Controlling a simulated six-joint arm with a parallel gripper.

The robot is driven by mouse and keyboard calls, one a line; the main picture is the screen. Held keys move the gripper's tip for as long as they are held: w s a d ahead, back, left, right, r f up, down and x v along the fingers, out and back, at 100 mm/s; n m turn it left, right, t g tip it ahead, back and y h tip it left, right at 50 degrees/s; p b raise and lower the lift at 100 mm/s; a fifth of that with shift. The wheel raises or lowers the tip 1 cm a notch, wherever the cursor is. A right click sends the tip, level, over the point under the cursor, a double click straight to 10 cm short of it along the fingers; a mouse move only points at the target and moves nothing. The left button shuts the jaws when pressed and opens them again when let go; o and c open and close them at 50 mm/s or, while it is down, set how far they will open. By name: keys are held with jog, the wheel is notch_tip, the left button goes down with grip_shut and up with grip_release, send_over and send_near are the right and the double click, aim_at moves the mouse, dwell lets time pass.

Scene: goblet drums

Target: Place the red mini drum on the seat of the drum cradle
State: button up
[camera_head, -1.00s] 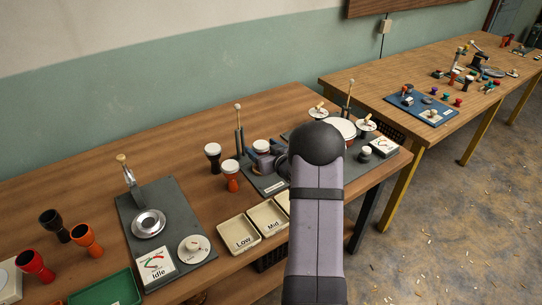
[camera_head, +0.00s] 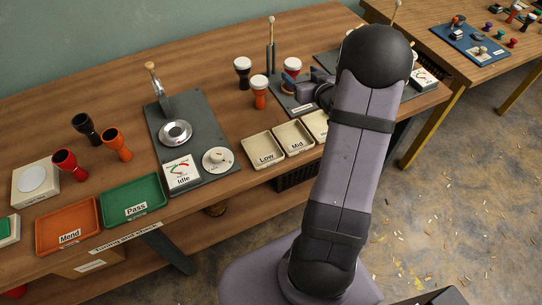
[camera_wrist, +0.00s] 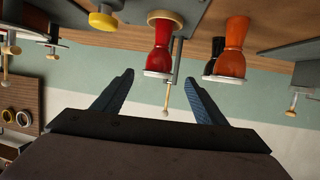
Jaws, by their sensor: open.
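The red mini drum (camera_head: 292,69) with a white head stands upright at the foot of a lever post, which I take for the drum cradle (camera_head: 270,58). The wrist picture is upside down; there the red drum (camera_wrist: 160,48) sits on a round tan seat (camera_wrist: 165,16). My gripper (camera_wrist: 159,76) is open, its two blue fingers wide apart and on either side of the drum in the picture. The drum appears just beyond the fingertips, and I see no finger touching it. In the head view my gripper is partly hidden by my arm.
An orange drum (camera_head: 260,93) and a black drum (camera_head: 243,70) stand close by on the left. Low and Mid trays (camera_head: 263,160) lie in front. A grey station (camera_head: 205,130) and green Pass tray (camera_head: 155,205) are farther left. More drums (camera_head: 65,160) stand at far left.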

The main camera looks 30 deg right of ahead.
jog(key=s+a+f+g, duration=0.1)
jog(key=s+a+g, duration=0.1)
jog(key=s+a, duration=0.1)
jog(key=s+a+f+g, duration=0.2)
jog(key=s+a+g, duration=0.1)
jog(key=a, duration=0.2)
jog(key=s+a+f+g, duration=0.1)
jog(key=s+a+g, duration=0.1)
jog(key=a, duration=0.3)
jog(key=shift+s+a+f, duration=0.1)
jog(key=shift+s+f, duration=0.1)
jog(key=shift+s, duration=0.25)
jog(key=s+a+g+y, duration=0.1)
jog(key=s+a+g, duration=0.2)
jog(key=s+a, duration=0.3)
jog(key=s+a+f+n+g+y, duration=0.1)
jog(key=s+a+g, duration=0.3)
jog(key=s, duration=0.9)
jog(key=a, duration=0.3)
jog(key=shift+a, duration=0.2)
